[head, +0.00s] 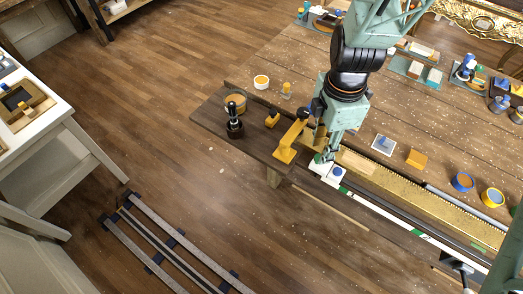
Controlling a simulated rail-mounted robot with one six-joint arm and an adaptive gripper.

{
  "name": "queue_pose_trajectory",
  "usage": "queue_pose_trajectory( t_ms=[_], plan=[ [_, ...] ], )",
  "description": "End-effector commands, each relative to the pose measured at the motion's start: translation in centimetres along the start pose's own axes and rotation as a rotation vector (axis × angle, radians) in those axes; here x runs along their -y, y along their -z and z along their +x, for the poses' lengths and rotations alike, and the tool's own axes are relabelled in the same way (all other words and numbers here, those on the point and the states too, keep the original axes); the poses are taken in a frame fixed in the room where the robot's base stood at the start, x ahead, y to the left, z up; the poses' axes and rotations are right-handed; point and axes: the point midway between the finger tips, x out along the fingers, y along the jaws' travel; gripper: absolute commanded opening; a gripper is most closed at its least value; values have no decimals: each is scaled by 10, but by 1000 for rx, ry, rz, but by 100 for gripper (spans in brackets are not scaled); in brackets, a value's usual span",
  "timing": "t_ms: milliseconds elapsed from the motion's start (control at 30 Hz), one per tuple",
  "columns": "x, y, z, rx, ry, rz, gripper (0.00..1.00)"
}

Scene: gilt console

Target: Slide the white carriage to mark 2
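The white carriage (323,168) sits at the left end of a long rail along the table's front edge. A blue round spot shows beside it, on a white part. My gripper (325,158) points down right at the carriage, with its fingertips at or just above its top. Whether the fingers are closed on it is too small to tell. A pale strip with green patches (420,236) runs along the rail to the right. No mark numbers can be read, so I cannot tell which is mark 2.
A yellow lever-like bracket (290,142) stands just left of the carriage. A black-handled tool (234,120) stands further left. A gold toothed bar (400,190) lies behind the rail.

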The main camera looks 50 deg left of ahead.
Motion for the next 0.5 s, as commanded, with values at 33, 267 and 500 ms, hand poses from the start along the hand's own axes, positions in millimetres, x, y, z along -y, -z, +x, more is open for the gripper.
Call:
queue_pose_trajectory(
  t_ms=[33,267,500],
  plan=[
    [0,1,6,0,2,-2,30],
    [0,1,24,0,0,-1,30],
    [0,0,34,0,0,0,30]
  ],
)
